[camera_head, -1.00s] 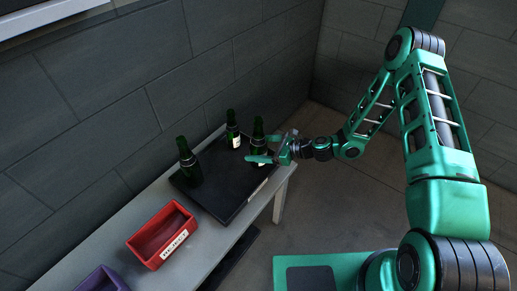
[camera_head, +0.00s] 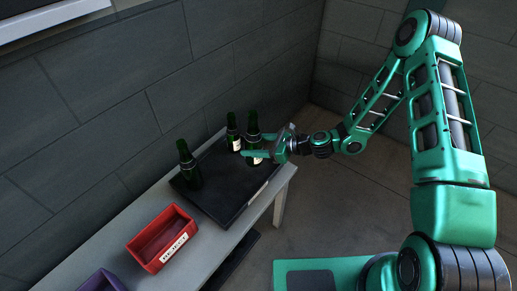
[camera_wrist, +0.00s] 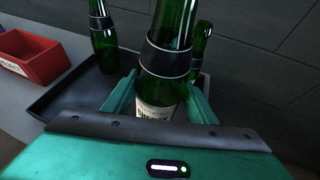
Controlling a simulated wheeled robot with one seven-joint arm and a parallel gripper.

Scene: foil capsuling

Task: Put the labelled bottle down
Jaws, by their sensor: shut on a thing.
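The labelled bottle (camera_head: 254,140) is dark green with a pale label and a black band. My gripper (camera_head: 258,152) is shut on it above the right part of the black tray (camera_head: 236,208). In the wrist view the bottle (camera_wrist: 164,88) stands between the two green fingers of my gripper (camera_wrist: 160,100), its label facing me. The bottle looks upright. Whether its base touches the tray is hidden by the gripper. A second labelled green bottle (camera_head: 233,132) stands close behind it on the tray. A green bottle with no label in view (camera_head: 189,168) stands at the tray's left.
A red bin marked REJECT (camera_head: 162,238) stands on the grey table (camera_head: 200,258), left of the tray. A purple bin (camera_head: 102,281) is at the lower left. A block wall runs behind the table. The front middle of the tray is clear.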

